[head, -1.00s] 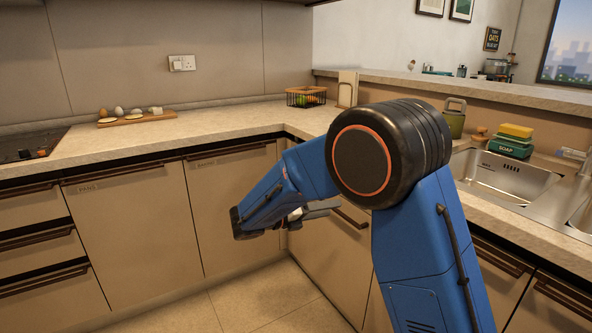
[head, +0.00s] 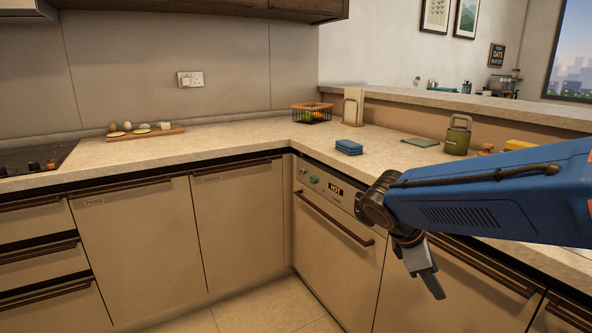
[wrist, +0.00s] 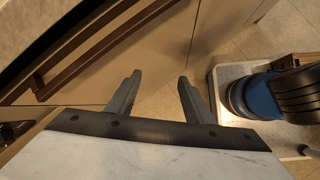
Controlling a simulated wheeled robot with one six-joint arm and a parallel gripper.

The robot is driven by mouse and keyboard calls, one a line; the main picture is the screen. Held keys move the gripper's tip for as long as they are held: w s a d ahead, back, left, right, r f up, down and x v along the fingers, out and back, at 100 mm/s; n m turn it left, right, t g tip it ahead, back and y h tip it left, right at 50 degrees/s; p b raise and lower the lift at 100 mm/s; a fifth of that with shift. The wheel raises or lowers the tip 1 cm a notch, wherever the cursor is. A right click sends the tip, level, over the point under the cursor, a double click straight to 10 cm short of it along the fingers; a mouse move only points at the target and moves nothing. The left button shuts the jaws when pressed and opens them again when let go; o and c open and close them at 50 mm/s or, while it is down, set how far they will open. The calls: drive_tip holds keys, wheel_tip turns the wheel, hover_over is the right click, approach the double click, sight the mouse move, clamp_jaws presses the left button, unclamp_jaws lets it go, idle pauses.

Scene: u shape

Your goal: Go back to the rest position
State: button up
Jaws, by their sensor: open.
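My gripper (head: 424,275) hangs below the blue forearm at the right in the head view, in front of the cabinet fronts beside the dishwasher. Its grey fingers point down. In the wrist view my gripper (wrist: 158,88) shows two dark fingers spread apart, with nothing between them but cabinet front and floor tiles.
The dishwasher (head: 335,235) with a HOT display is left of my gripper. On the counter are a blue sponge-like block (head: 349,147), a wire basket (head: 312,113), a green canister (head: 457,136) and a board (head: 147,133) with eggs. The floor (head: 275,305) is clear.

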drive_tip(key=s+a+f+m+t+y, duration=0.2)
drive_tip(key=s+m+y, duration=0.4)
drive_tip(key=s+m, duration=0.9)
drive_tip(key=shift+s+a+t+y, duration=0.2)
drive_tip(key=shift+t+y, duration=0.2)
drive_tip(key=shift+t, duration=0.5)
drive_tip(key=shift+f, duration=0.1)
